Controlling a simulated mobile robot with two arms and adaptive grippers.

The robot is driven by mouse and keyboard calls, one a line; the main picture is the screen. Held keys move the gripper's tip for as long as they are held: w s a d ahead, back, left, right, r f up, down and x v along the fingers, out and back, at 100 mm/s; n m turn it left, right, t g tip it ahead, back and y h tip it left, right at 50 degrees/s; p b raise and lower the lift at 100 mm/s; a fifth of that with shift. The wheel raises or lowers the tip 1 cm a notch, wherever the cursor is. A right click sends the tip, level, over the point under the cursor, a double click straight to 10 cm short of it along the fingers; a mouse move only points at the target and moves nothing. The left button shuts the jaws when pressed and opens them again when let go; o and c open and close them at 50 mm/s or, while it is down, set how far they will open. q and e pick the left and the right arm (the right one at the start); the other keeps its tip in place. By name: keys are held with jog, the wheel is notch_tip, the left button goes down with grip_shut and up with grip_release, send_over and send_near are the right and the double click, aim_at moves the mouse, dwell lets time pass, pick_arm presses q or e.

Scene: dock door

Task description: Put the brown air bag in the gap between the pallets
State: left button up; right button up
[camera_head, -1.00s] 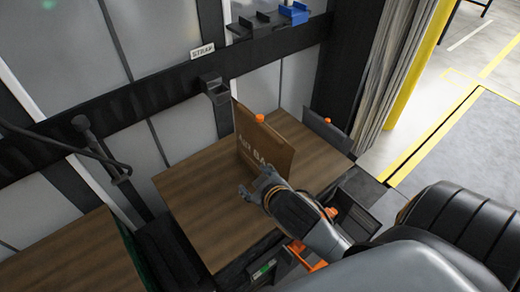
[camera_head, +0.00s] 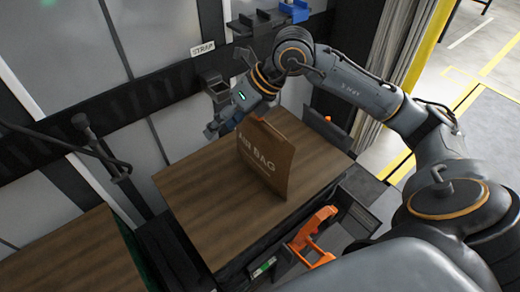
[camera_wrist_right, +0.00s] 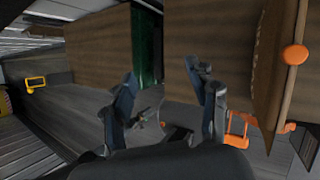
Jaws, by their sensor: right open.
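The brown air bag (camera_head: 266,160) stands upright on the right-hand wood-brown pallet load (camera_head: 200,195), its lettered face toward me. In the wrist view the bag (camera_wrist_right: 262,75) is at the right edge, with an orange cap. My right gripper (camera_head: 222,124) is open and empty, above the load's far edge, just left of and behind the bag's top. Its two fingers (camera_wrist_right: 168,98) are apart in the wrist view, with the bag outside them. The dark gap (camera_head: 168,248) lies between this load and the left pallet load (camera_head: 75,258). My left gripper is out of view.
A black rail with a STRAP label (camera_head: 203,50) and a dark holder (camera_head: 215,88) runs along the wall behind the loads. A dark hooked bar (camera_head: 100,150) juts out at left. An orange-handled tool (camera_head: 315,228) stands by dark bins at the front right.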

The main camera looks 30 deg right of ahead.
aim_at(257, 126)
jog(key=d+h, duration=0.1)
jog(key=d, duration=0.3)
jog(key=d+r+m+h, duration=0.1)
jog(key=d+h, duration=0.1)
jog(key=d, duration=0.2)
jog(key=d+m+h, duration=0.1)
jog(key=d+h, duration=0.1)
jog(key=d, duration=0.2)
jog(key=shift+w+r, duration=0.15)
jog(key=shift+w, duration=0.15)
jog(key=shift+d+h, duration=0.25)
jog(key=shift+h, duration=0.05)
jog(key=p+x, duration=0.1)
jog(key=x, duration=0.7)
jog(key=p+x, duration=0.2)
jog(key=x, duration=0.3)
jog(key=shift+s+a, duration=0.1)
jog(key=shift+f, duration=0.4)
jog(key=shift+c, duration=0.4)
grip_shut()
